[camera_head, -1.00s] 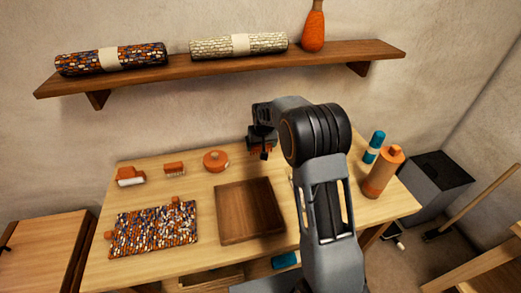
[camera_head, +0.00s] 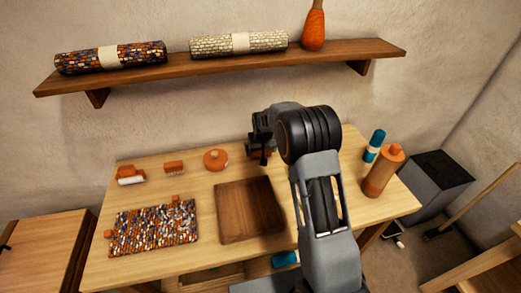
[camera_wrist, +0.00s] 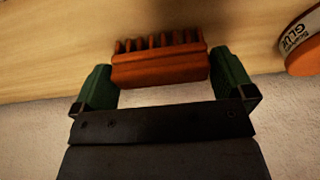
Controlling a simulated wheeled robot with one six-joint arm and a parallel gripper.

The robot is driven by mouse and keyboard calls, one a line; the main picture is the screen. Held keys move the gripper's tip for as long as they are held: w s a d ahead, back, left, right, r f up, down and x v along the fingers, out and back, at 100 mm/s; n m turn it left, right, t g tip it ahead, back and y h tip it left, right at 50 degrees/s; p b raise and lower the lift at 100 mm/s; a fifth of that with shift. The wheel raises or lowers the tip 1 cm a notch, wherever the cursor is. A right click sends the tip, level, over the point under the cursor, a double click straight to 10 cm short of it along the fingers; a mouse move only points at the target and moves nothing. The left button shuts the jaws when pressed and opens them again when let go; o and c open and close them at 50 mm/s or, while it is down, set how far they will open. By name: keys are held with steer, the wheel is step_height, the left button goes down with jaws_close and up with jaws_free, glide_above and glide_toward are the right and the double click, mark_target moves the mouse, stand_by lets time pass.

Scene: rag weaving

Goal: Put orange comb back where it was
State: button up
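The orange comb (camera_wrist: 160,65) sits between the two green fingers of my gripper (camera_wrist: 162,80) in the wrist view, its teeth toward the top of the picture. Both fingers appear to touch its ends. In the head view my gripper (camera_head: 260,157) is low over the back edge of the wooden table (camera_head: 330,190), right of a round orange-lidded container (camera_head: 215,160). Only a bit of orange from the comb shows under the gripper there. Whether the comb rests on the tabletop cannot be told.
A wooden tray (camera_head: 249,208) lies in front of my gripper. An orange bottle (camera_head: 383,170) and blue tube (camera_head: 375,145) stand at right. A shelf (camera_head: 215,65) hangs above.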

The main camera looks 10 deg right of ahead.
steer(key=shift+r, duration=0.55)
steer(key=s+r, duration=0.9)
steer(key=r, duration=0.5)
steer(key=s, duration=2.2)
steer(key=shift+a, duration=0.15)
steer(key=shift+s, duration=0.1)
